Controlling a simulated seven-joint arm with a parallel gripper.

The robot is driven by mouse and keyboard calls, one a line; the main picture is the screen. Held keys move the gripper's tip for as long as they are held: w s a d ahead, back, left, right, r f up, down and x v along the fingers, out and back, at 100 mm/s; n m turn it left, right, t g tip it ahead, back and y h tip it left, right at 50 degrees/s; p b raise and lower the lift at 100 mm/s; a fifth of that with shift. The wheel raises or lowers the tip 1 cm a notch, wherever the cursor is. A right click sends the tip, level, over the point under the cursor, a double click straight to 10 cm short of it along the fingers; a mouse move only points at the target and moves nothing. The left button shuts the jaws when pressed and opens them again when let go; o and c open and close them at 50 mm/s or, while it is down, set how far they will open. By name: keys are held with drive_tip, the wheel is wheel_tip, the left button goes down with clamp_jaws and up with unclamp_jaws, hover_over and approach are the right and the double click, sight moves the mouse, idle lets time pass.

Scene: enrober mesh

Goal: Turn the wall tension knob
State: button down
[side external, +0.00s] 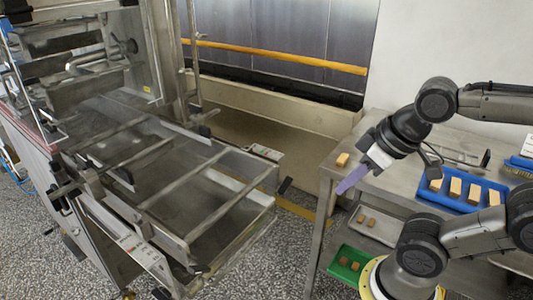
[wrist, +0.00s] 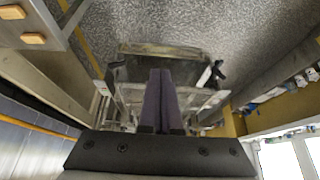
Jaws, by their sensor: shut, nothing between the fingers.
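The machine (side external: 190,170) with its open metal mesh frame stands at the left in the side view. A dark round knob-like part (side external: 130,46) sits near a bent pipe on its upper wall; I cannot tell for sure that it is the wall tension knob. My gripper (side external: 345,186) has purple fingers, shut and empty, pointing down-left in the air beside the steel table's corner, well apart from the machine. The wrist view shows the shut fingers (wrist: 161,72) over the metal frame (wrist: 150,49), with a black part (wrist: 217,72) at its right.
A steel table (side external: 400,188) at the right carries a small tan block (side external: 342,159) and a blue tray (side external: 432,194) with several blocks. A green tray (side external: 341,273) lies lower down. Open speckled floor (side external: 255,265) lies between machine and table.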

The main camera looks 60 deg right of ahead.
drive_tip(key=w+d+r+m+g+h, duration=0.1)
drive_tip(key=w+d+m+g+h, duration=0.2)
drive_tip(key=w+m, duration=0.6)
drive_tip(key=w+d+r+m+g+h, duration=0.15)
drive_tip(key=w+d+m, duration=0.25)
drive_tip(key=w+m, duration=0.5)
drive_tip(key=g+h, duration=0.1)
approach(288, 180)
drive_tip(key=x, duration=0.7)
drive_tip(key=shift+d+y, duration=0.35)
drive_tip(key=shift+y, duration=0.6)
